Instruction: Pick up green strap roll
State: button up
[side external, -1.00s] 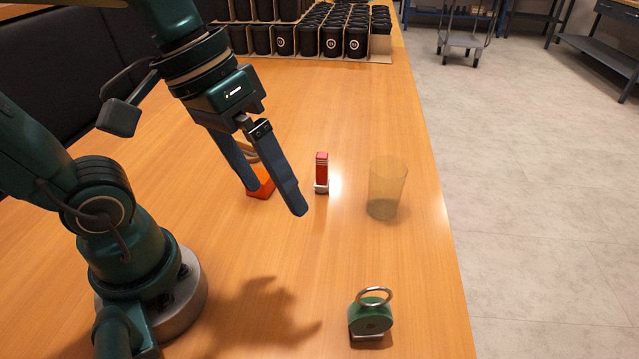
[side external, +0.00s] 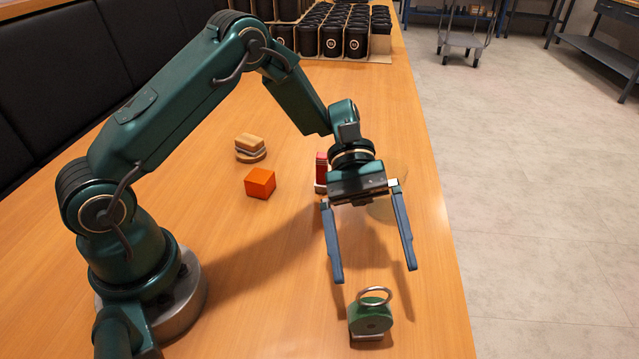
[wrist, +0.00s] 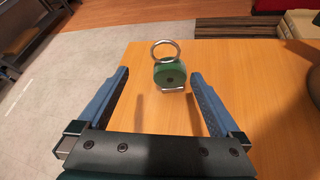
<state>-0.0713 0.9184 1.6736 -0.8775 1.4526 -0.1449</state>
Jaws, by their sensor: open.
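The green strap roll (side external: 371,318) stands upright on a small pale base near the front of the table in the side external view, with a metal ring on top. It also shows in the wrist view (wrist: 170,75), ahead of and between the fingers. My gripper (side external: 377,274) is open and empty, its two blue fingers pointing down toward the roll, a little behind and above it. In the wrist view my gripper (wrist: 160,78) has its fingers spread on either side, apart from the roll.
A red object (side external: 321,170) and a translucent cup (side external: 385,208) are partly hidden behind my gripper. Black cups (side external: 331,42) fill the back. The table's right edge is near the roll.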

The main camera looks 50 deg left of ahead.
aim_at(369, 312)
jog(key=f, duration=0.1)
jog(key=s+f, duration=0.1)
jog(key=shift+f+n+g, duration=0.3)
jog(key=shift+n+g, duration=0.1)
jog(key=shift+s+f, duration=0.1)
jog(key=shift+f, duration=0.15)
jog(key=shift+x, duration=2.45)
jog(key=shift+r, duration=0.1)
jog(key=shift+c, duration=0.3)
jog(key=c, duration=1.4)
